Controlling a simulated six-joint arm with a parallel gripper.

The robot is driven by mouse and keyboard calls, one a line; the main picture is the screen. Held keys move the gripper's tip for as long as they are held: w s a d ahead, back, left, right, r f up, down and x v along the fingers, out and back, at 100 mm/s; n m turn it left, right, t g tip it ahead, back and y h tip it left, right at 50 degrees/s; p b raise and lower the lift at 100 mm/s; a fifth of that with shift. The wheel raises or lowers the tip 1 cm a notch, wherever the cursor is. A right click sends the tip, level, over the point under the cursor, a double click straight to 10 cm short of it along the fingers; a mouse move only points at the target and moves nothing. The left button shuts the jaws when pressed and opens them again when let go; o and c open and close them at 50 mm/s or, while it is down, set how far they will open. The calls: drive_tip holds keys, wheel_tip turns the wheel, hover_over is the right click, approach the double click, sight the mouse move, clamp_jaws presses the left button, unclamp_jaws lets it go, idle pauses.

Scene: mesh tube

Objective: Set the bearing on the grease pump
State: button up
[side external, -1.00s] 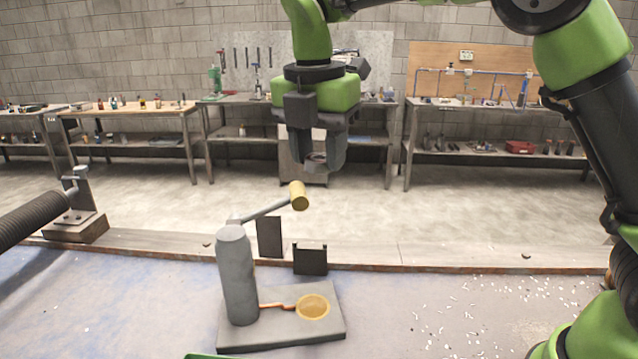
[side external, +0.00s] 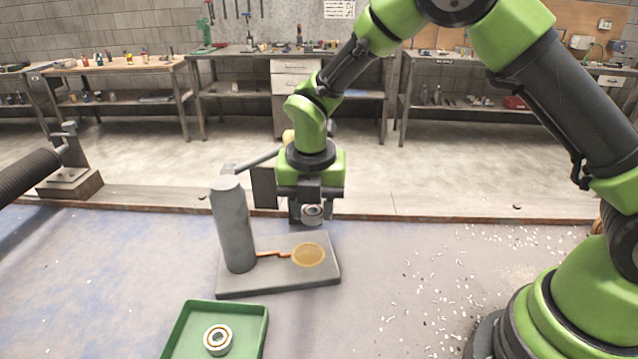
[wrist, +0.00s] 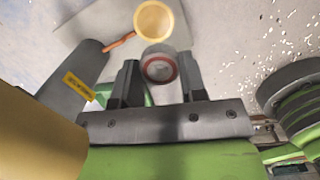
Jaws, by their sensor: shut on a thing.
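The grease pump (side external: 232,225) is a grey upright cylinder on a flat grey base, with a lever ending in a tan knob. An orange line runs from it to a round tan cup (side external: 309,254) on the base. My gripper (side external: 312,215) is shut on a bearing (side external: 312,211) and holds it above the base, just behind the cup in the side view. The wrist view shows the held bearing (wrist: 160,68) as a grey ring with a red band between the fingers, close to the tan cup (wrist: 153,20). The bearing's contact with the cup cannot be seen.
A green tray (side external: 258,335) holds a second bearing (side external: 217,339) at the front. A dark upright plate (side external: 264,187) stands behind the pump. White bits (side external: 440,270) are scattered at right. A clamp-like device (side external: 70,175) stands at far left.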

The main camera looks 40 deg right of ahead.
sight(308, 253)
drive_tip(key=shift+w+f+n, duration=0.5)
drive_tip(key=shift+f+n, duration=0.05)
drive_tip(key=shift+n, duration=0.05)
drive_tip(key=shift+w+f, duration=0.15)
drive_tip(key=shift+f, duration=3)
drive_tip(key=shift+f, duration=0.85)
drive_tip(key=o, duration=1.1)
drive_tip(key=shift+r, duration=0.1)
